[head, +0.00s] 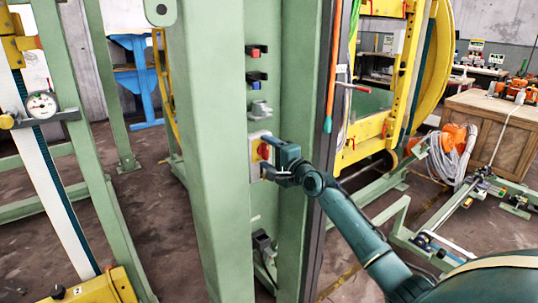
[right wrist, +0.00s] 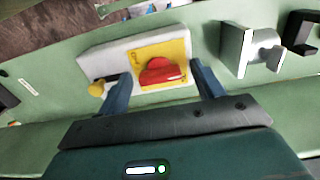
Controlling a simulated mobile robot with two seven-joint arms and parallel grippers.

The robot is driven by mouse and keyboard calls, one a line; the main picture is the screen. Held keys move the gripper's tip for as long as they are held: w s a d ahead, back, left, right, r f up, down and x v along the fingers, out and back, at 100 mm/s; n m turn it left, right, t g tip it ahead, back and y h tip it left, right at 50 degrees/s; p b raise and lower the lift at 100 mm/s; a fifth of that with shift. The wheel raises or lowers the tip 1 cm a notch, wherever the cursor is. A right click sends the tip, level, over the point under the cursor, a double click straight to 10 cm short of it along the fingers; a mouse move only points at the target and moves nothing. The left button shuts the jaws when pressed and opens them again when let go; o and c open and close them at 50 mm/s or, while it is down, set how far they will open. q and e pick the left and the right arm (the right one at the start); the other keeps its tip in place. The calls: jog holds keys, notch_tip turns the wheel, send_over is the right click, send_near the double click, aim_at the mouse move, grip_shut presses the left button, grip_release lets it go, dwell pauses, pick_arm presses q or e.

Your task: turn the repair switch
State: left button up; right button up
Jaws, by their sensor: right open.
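The repair switch (head: 264,151) is a red knob on a yellow plate, set on a pale grey box on the green column. In the right wrist view the red knob (right wrist: 162,72) lies between the two fingers, with a visible gap on each side. My right gripper (head: 268,160) is open in front of the switch, and its fingers (right wrist: 163,88) reach to either side of the knob. Part of the switch box is hidden behind the gripper in the head view. My left gripper is not in view.
Above the switch on the green column (head: 210,150) are a grey bracket (head: 260,109), a blue-marked fitting (head: 256,80) and a red-marked one (head: 256,51). A grey fitting (head: 264,246) sits below. An orange and teal hose (head: 331,75) hangs right of the column.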

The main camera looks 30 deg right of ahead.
jog(key=shift+c, duration=0.4)
jog(key=c, duration=0.9)
